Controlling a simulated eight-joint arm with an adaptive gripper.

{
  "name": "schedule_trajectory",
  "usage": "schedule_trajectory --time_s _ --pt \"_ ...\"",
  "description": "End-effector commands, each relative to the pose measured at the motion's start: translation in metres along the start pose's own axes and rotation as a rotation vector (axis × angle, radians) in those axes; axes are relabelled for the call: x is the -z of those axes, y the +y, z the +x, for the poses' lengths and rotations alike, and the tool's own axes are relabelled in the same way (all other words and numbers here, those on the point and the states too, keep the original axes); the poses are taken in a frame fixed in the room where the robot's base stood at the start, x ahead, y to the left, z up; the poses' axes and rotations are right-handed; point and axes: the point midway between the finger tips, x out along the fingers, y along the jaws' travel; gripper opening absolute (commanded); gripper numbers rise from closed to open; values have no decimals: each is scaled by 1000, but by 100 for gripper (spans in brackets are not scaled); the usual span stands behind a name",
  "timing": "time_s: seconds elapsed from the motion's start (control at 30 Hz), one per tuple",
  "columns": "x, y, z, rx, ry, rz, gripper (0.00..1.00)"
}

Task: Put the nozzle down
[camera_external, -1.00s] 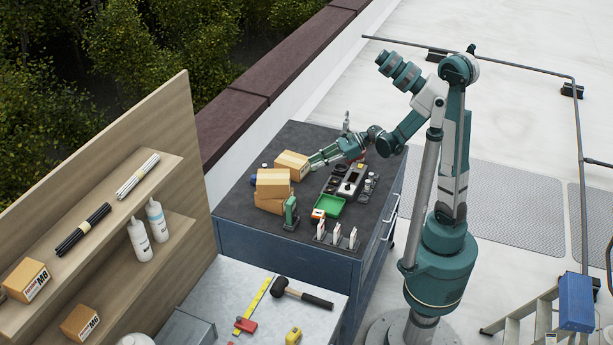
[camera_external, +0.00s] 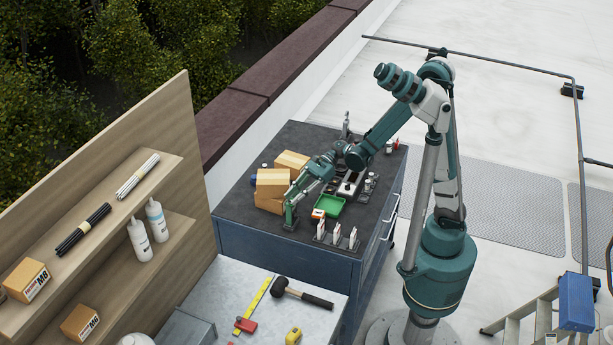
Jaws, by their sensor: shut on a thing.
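My gripper (camera_external: 291,206) is low over the front left part of the dark-topped bench, pointing down. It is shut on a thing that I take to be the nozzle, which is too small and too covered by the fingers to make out. The gripper overlaps a small green upright item (camera_external: 290,222) on the bench, near the front edge. I cannot tell whether the held thing touches it or the bench top.
Cardboard boxes (camera_external: 272,182) stand just behind and left of the gripper. A green tray (camera_external: 331,207), an orange-and-white item (camera_external: 318,214) and a rack with white upright pieces (camera_external: 336,232) are close on the right. The dark bench top (camera_external: 240,203) is bare at left.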

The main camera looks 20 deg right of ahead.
Motion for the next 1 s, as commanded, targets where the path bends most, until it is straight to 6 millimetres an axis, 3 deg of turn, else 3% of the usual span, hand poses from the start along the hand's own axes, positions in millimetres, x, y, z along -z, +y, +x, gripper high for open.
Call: schedule_trajectory --time_s 0.37,1.0 --pt "-14 44 65 -160 -4 -68 3" --pt "-33 152 173 -470 -12 -201 3"
